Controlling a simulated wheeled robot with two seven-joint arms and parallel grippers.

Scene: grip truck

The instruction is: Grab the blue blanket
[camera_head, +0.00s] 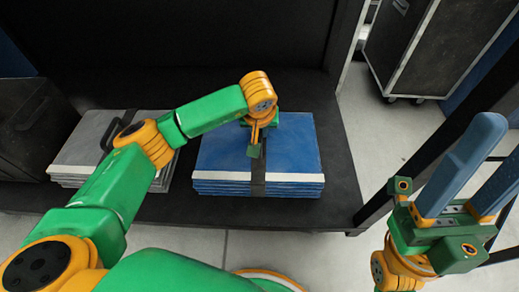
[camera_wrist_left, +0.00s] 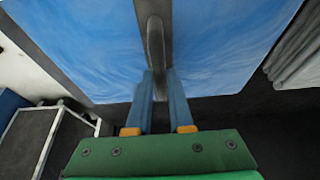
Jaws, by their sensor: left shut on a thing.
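The blue blanket (camera_head: 222,150) is a folded stack with a pale front edge and a dark strap (camera_head: 258,184) around its middle. It lies flat on the black shelf. My left gripper (camera_head: 254,150) reaches over it from behind the strap. In the left wrist view the blue blanket (camera_wrist_left: 85,45) fills the upper part, and my left gripper (camera_wrist_left: 158,82) has its two blue fingers closed on either side of the raised strap (camera_wrist_left: 155,42). My right gripper (camera_head: 503,138) is at the right, its blue fingers apart and empty, away from the blanket.
A grey folded blanket stack (camera_head: 85,145) lies left of the blue one, partly behind my left arm. A dark case (camera_head: 35,125) stands at the far left. The black shelf (camera_head: 335,175) has a front edge and a post at right. A wheeled case (camera_head: 430,45) stands beyond.

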